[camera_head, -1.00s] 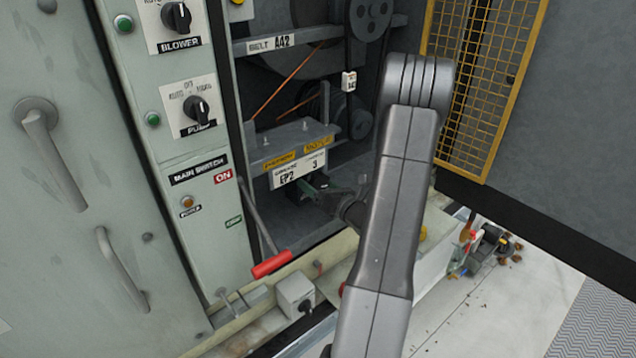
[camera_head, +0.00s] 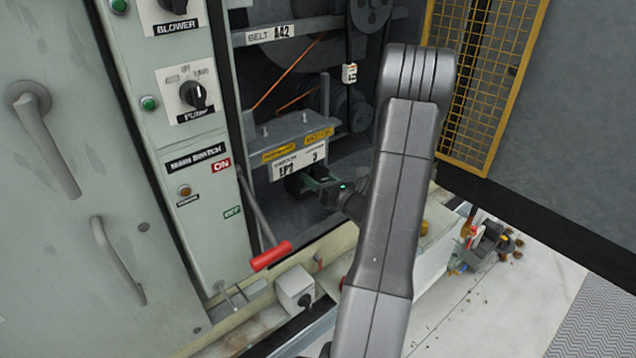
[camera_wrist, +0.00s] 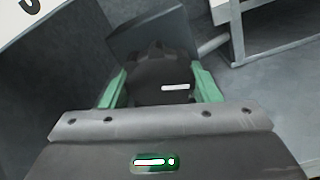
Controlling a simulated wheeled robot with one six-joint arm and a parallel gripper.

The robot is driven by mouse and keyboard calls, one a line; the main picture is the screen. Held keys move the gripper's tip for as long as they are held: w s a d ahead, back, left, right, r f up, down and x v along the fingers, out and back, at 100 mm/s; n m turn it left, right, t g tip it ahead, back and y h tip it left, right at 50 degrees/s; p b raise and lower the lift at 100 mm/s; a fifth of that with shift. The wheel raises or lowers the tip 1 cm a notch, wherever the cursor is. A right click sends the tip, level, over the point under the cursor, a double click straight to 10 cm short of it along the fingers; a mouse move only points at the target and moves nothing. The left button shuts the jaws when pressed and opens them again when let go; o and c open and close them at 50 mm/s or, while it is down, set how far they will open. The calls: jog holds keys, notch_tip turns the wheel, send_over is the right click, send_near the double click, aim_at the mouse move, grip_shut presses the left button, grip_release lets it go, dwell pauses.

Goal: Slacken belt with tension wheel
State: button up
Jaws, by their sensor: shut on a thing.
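The tension wheel is a dark knob with a white mark (camera_wrist: 175,87), held between the green fingers of my gripper (camera_wrist: 160,84) in the wrist view. In the head view my gripper (camera_head: 314,184) is under the "EP2" plate, shut on the dark wheel (camera_head: 297,184), which is mostly hidden there. The belt (camera_head: 350,48) is a dark band running down from the upper pulley (camera_head: 371,12) to the lower motor pulley (camera_head: 361,116). My arm hides part of the right side of the bay, so the belt's slack cannot be told.
A motor base plate (camera_head: 290,136) lies just above my gripper. A lever with a red grip (camera_head: 271,256) leans out at front left. A grey box (camera_head: 294,287) sits on the front ledge. A yellow mesh guard (camera_head: 493,80) stands at right.

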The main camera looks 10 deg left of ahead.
jog(key=n+b, duration=0.2)
jog(key=b, duration=0.1)
jog(key=n+b, duration=0.2)
jog(key=b, duration=0.2)
jog(key=shift+f, duration=0.4)
jog(key=n+b, duration=0.6)
jog(key=b, duration=0.4)
jog(key=shift+w+d+n+b, duration=0.1)
jog(key=shift+n+b, duration=0.3)
jog(key=n+b, duration=0.5)
jog(key=b, duration=0.3)
jog(key=shift+r+b, duration=0.1)
jog(key=shift+b, duration=0.3)
jog(key=n+b, duration=0.1)
jog(key=b, duration=0.1)
jog(key=n+b, duration=0.2)
jog(key=shift+r+n+b, duration=0.25)
jog(key=shift+n+b, duration=0.05)
jog(key=shift+b, duration=0.05)
jog(key=shift+r, duration=0.15)
jog(key=o, duration=1)
